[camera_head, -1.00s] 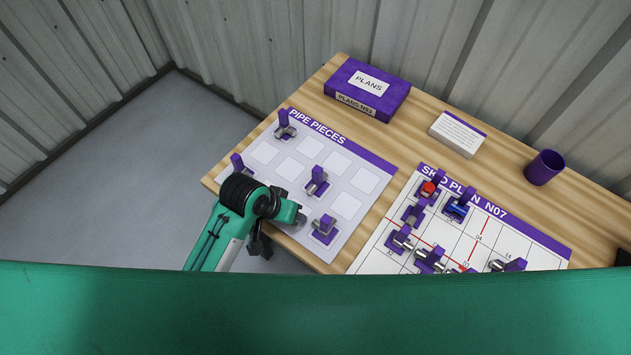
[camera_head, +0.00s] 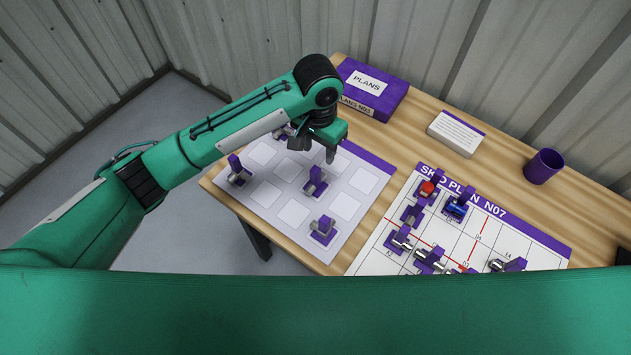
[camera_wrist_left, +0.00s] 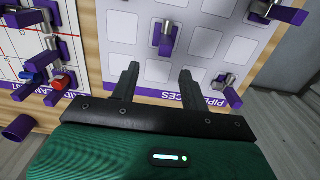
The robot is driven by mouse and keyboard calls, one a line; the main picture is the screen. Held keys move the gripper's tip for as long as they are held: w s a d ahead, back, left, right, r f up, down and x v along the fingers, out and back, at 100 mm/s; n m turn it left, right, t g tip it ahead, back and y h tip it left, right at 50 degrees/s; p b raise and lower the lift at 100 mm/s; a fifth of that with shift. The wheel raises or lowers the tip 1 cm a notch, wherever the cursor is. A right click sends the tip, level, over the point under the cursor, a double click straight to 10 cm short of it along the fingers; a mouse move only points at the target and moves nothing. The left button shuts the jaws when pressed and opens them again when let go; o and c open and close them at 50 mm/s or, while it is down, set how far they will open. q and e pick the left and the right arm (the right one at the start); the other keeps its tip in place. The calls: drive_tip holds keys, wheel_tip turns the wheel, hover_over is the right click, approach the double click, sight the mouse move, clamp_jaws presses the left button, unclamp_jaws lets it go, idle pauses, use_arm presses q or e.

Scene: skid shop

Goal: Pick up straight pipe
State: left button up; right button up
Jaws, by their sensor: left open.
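The pipe pieces mat (camera_head: 268,200) holds several grey metal pieces on purple holders. One piece (camera_head: 315,183) stands mid-mat, one (camera_head: 238,172) at the left edge and one (camera_head: 323,228) near the front. Another (camera_head: 284,131) at the back is partly hidden by my left arm. I cannot tell which is the straight pipe. My left gripper (camera_head: 331,156) is open and empty above the back of the mat. In the left wrist view its fingers (camera_wrist_left: 160,80) point toward the mid-mat piece (camera_wrist_left: 165,36), apart from it. Another piece (camera_wrist_left: 226,90) lies right of the fingers.
The skid plan board (camera_head: 460,238) with several mounted pieces lies to the right. A purple plans box (camera_head: 375,92), a white card block (camera_head: 457,134) and a purple cup (camera_head: 545,167) stand along the back. Corrugated walls rise behind the table.

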sight(317, 170)
use_arm(q)
wheel_tip(317, 170, down, 8)
drive_tip(key=shift+w+a+f+p, duration=0.1)
drive_tip(key=shift+f+p, duration=0.1)
drive_tip(key=shift+p, duration=0.55)
drive_tip(key=shift+a+f, duration=0.1)
drive_tip(key=shift+f, duration=0.2)
wheel_tip(317, 170, down, 4)
drive_tip(key=shift+a+r+p, duration=0.15)
drive_tip(key=shift+p, duration=0.75)
drive_tip(key=shift+f, duration=0.45)
drive_tip(key=shift+w, duration=0.1)
clamp_jaws()
